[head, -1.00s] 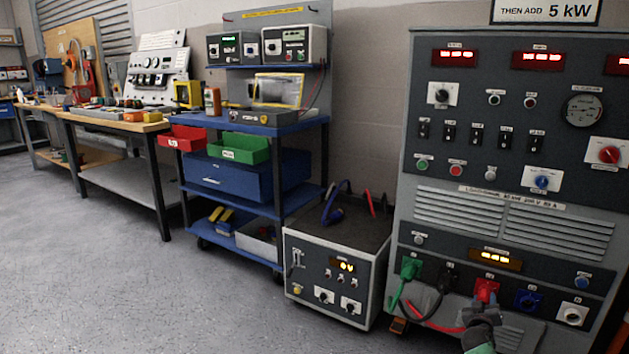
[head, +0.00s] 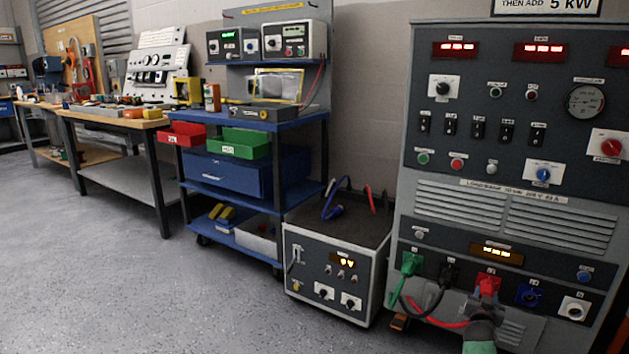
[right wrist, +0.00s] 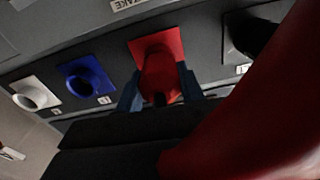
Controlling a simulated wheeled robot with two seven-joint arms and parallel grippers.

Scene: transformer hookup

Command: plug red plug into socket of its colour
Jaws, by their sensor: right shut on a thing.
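The red socket (head: 489,279) is in the lower row of the load bank panel; its red square plate (right wrist: 157,42) fills the upper middle of the right wrist view. My right gripper (head: 485,304) is just below and in front of it, shut on the red plug (right wrist: 159,78). The plug lies between the two fingers and lines up with the red socket, its front against or in the socket mouth. How deep it sits cannot be told. A red cable (head: 440,322) runs left from the gripper. My left gripper is not in view.
Left of the red socket, a green plug (head: 408,265) and a black plug (head: 447,273) sit in the panel with hanging cables. A blue socket (head: 529,296) and a white socket (head: 575,309) to the right are empty. A grey power unit (head: 333,270) stands left.

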